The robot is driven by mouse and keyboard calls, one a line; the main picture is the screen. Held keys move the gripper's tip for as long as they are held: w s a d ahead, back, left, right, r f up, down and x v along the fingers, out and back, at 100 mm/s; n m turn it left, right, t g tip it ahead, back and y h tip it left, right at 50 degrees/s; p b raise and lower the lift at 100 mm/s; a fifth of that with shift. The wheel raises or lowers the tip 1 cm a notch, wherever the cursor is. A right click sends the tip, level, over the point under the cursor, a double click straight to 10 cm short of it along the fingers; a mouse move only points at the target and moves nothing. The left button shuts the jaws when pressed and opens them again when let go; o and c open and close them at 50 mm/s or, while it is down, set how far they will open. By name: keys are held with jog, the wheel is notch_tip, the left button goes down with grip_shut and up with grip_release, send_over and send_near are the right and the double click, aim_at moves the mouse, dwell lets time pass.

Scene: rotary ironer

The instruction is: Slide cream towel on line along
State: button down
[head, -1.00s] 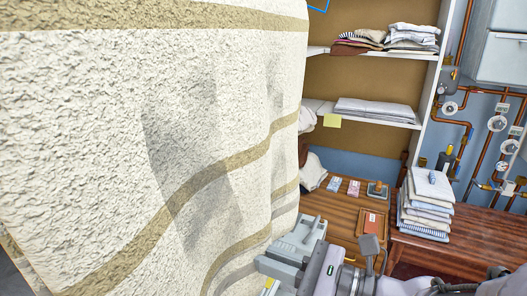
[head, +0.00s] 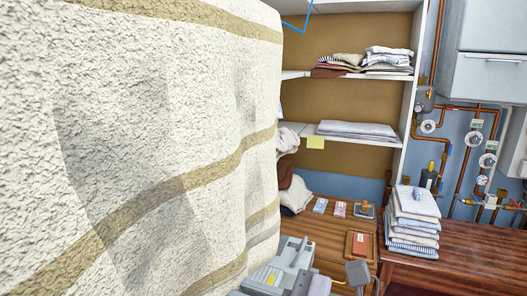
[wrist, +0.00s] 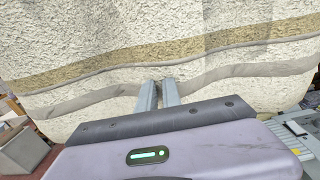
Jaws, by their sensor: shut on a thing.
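The cream towel (head: 150,120) with tan stripes hangs large across the left half of the head view. It also fills the upper part of the wrist view (wrist: 110,50), with wavy tan and grey bands near its lower hem. My gripper (wrist: 158,88) is at the towel's lower part in the wrist view, its two fingers close together and shut on the cloth. In the head view part of my gripper shows at the towel's lower right edge, and its fingertips are hidden. The line that holds the towel is hard to make out; a blue strand (head: 303,24) shows at the top.
A shelf unit (head: 409,100) with folded linen stands behind. A wooden table (head: 335,235) carries small boxes and cloths. A folded stack (head: 414,215) stands on another wooden table (head: 470,250) at right. Copper pipes and gauges (head: 428,126) run along the right wall.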

jog(key=shift+f, duration=0.1)
jog(key=shift+s+a+b, duration=0.35)
jog(key=shift+s+b, duration=0.6)
jog(key=shift+b, duration=0.1)
jog(key=shift+s+a+b, duration=0.3)
jog(key=shift+s+b, duration=0.6)
jog(key=shift+b, duration=0.1)
jog(key=shift+s+a+b, duration=0.35)
jog(key=shift+s+b, duration=0.6)
jog(key=shift+b, duration=0.1)
jog(key=shift+s, duration=0.15)
jog(key=shift+s+a+b, duration=0.35)
jog(key=shift+s+b, duration=0.2)
jog(key=shift+s, duration=0.35)
jog(key=shift+s+a+b, duration=0.3)
jog(key=shift+s+b, duration=0.25)
jog(key=shift+s, duration=0.35)
jog(key=shift+s+a+b, duration=0.35)
jog(key=shift+s+b, duration=0.2)
jog(key=shift+s, duration=0.35)
